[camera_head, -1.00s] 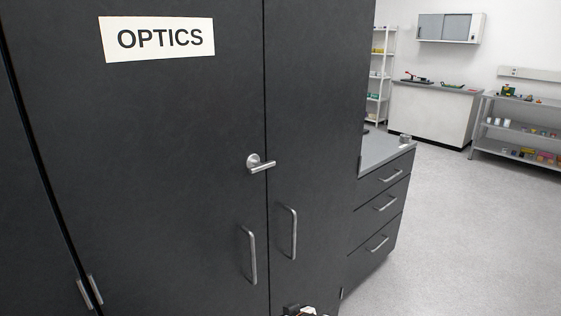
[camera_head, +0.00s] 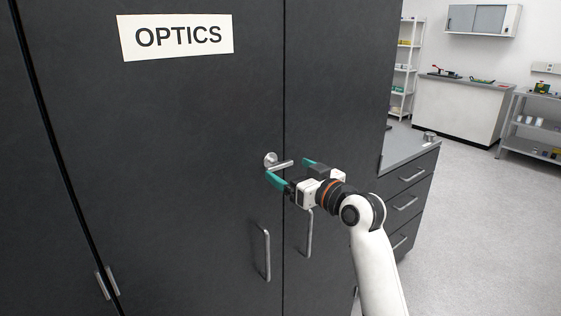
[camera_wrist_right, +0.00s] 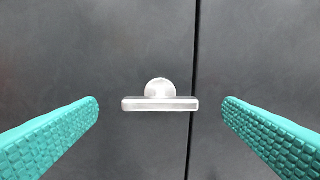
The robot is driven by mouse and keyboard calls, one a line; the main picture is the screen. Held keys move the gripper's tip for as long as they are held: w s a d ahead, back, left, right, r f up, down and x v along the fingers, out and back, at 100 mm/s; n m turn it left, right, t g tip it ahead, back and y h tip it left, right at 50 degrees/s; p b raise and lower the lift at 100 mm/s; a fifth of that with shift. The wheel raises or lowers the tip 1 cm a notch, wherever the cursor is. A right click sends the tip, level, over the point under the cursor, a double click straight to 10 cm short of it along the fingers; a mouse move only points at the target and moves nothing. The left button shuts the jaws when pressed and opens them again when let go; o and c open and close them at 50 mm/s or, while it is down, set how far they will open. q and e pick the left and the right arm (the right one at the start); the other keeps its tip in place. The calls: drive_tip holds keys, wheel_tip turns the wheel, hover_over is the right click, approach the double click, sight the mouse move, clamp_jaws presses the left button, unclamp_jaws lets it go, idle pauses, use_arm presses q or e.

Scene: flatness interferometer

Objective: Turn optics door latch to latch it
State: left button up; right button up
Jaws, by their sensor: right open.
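The optics door latch (camera_head: 283,164) is a silver lever on a round base, mounted on the dark left cabinet door (camera_head: 180,180) under the OPTICS sign (camera_head: 177,36). The lever lies about horizontal and reaches right across the seam to the right door (camera_head: 335,110). My right gripper (camera_head: 287,168) is open at the latch, its teal fingers to either side of the lever. In the right wrist view the lever (camera_wrist_right: 160,104) sits between the open fingers (camera_wrist_right: 160,108), with a gap on both sides and no contact visible. My left gripper is not in view.
Vertical bar handles (camera_head: 266,255) hang on both doors below the latch. A grey-topped drawer unit (camera_head: 408,180) stands right of the cabinet. A bench (camera_head: 460,110) and shelves are farther back, with open floor between.

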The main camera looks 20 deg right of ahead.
sight(282, 165)
drive_tip(key=x, duration=0.5)
drive_tip(key=shift+p, duration=0.3)
